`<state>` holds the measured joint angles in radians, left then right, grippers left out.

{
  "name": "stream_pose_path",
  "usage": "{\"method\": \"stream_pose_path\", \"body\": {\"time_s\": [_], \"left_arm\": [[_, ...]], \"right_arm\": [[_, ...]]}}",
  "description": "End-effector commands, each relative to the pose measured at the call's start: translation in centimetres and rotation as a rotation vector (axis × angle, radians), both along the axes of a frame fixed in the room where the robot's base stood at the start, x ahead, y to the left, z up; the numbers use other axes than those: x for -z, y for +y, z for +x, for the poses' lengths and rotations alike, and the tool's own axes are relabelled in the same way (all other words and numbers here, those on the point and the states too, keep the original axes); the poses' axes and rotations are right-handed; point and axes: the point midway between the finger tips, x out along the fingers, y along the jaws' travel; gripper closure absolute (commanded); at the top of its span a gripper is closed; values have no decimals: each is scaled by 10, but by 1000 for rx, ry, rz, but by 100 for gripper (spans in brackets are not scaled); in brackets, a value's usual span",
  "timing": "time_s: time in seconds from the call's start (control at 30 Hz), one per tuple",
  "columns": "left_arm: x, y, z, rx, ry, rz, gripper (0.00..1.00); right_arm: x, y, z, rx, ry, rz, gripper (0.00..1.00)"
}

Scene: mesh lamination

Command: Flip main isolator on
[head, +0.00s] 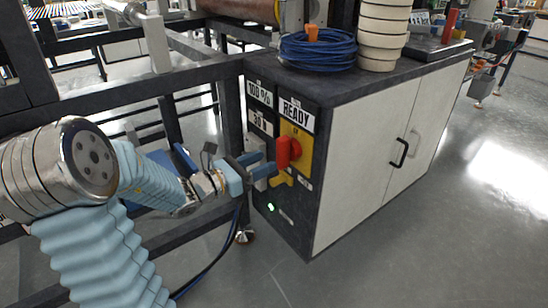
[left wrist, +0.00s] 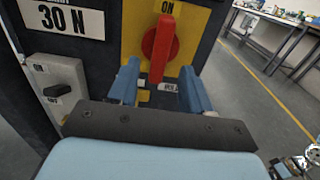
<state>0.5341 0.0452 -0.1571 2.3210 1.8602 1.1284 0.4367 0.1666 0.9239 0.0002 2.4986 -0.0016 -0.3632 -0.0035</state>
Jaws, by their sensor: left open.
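The main isolator is a red rotary handle (head: 288,152) on a yellow plate (head: 300,135), set in the dark end panel of the cabinet. In the left wrist view the red handle (left wrist: 162,42) stands roughly upright, its grip hanging down from a round hub, with an "ON" label above it. My left gripper (head: 272,175) is open just in front of the plate. In the left wrist view its blue fingers (left wrist: 160,68) stand on either side of the handle's lower end, with gaps visible; contact cannot be told. My right gripper is not in view.
A grey box with a black rotary switch (left wrist: 60,91) sits left of the isolator. A green lamp (head: 270,207) is lit lower on the panel. Blue cable coils (head: 318,50) and stacked cream rings (head: 383,30) stand on the cabinet top. A dark frame (head: 120,103) is at left.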

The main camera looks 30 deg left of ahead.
Motion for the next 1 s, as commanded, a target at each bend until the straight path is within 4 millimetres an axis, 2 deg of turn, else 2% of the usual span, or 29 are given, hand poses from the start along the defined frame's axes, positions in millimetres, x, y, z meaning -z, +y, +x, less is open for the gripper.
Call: {"method": "stream_pose_path", "body": {"time_s": [0.1,0.2,0.4,1.0], "left_arm": [[0,12,-28,-4,1,0,51],[0,21,-48,-4,1,0,51],[0,30,-72,-1,0,0,51],[0,32,-76,1,1,-1,51]], "right_arm": [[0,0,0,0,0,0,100],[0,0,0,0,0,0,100],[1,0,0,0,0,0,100],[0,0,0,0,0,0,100]]}}
